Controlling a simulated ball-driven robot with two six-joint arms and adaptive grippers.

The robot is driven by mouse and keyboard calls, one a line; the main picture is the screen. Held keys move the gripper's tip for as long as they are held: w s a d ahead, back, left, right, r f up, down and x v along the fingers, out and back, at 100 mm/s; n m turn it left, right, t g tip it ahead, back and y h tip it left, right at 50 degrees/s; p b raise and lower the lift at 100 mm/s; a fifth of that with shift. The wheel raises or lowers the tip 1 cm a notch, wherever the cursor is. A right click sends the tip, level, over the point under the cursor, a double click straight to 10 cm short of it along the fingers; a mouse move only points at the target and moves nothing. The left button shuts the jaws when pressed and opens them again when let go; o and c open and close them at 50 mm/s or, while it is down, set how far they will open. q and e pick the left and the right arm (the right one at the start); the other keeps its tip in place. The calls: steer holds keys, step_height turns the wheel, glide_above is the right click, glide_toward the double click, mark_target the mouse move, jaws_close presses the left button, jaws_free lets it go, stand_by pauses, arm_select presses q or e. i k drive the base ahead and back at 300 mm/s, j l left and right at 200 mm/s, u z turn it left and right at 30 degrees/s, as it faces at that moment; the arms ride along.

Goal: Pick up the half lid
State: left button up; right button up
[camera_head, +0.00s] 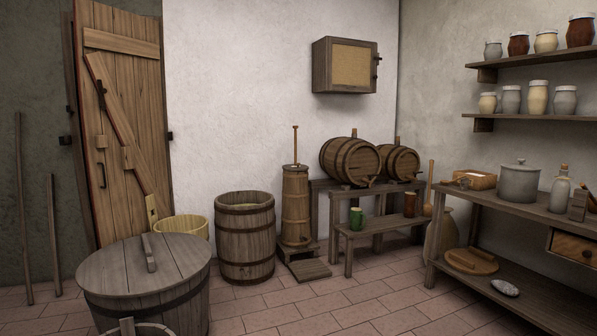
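A large wooden tub (178,309) stands in the left foreground, covered by a grey plank lid (110,272) with a raised bar handle (148,252). The lid lies flat on the tub; I cannot tell whether it is made of two halves. A smaller round wooden lid-like piece (471,262) lies on the lower shelf of the table at the right. I cannot tell for certain which of these is the half lid. Neither of my grippers shows in the head view.
An open barrel (245,246) and a churn (296,208) stand behind the tub. A low step (309,269) lies by the churn. Part of a bucket rim (135,327) shows at the bottom edge. The tiled floor (340,305) in the middle is clear.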

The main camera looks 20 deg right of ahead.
mark_target(298, 169)
steer(key=i+l+z, duration=0.65)
steer(key=i, duration=0.35)
steer(key=i+z, duration=0.4)
steer(key=i, duration=0.35)
steer(key=i+z, duration=0.35)
steer(key=i, duration=0.35)
steer(key=i+u, duration=0.25)
steer(key=i, duration=0.25)
steer(key=i+l+u, duration=0.1)
steer(key=i+u, duration=0.15)
steer(key=i, duration=0.25)
steer(key=i+l+u, duration=0.25)
steer(key=i, duration=0.25)
